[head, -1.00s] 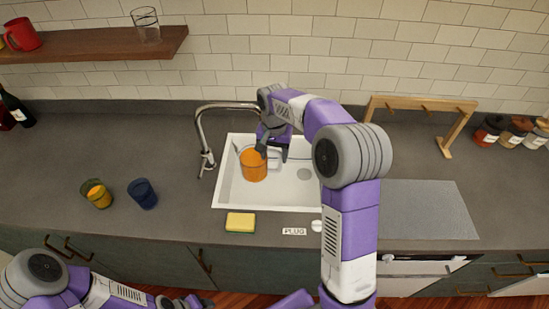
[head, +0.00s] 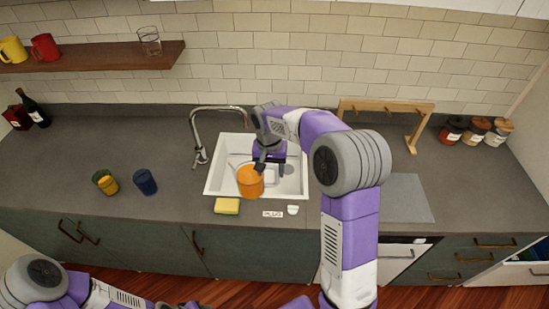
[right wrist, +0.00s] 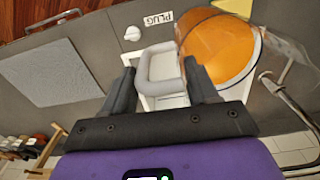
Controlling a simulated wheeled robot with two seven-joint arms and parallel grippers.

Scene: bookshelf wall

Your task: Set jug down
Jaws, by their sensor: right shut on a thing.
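The clear jug (head: 250,181) holding orange liquid is in my right gripper (head: 269,163), over the front part of the white sink (head: 213,181). Its lower end overlaps the sink's front rim in the head view; I cannot tell how high it is. In the right wrist view the jug (right wrist: 218,50) is just beyond the fingers, and its pale handle loop (right wrist: 160,68) lies between the fingertips (right wrist: 160,82). My left gripper (head: 185,304) is low at the bottom edge, in front of the counter, and partly cut off.
A sponge (head: 227,206), a PLUG label (head: 272,214) and a white plug (head: 293,210) lie along the sink's front. Two cups (head: 145,182) (head: 105,183) stand left. The tap (head: 198,140) rises behind. The counter (head: 60,165) between the cups and sink is clear.

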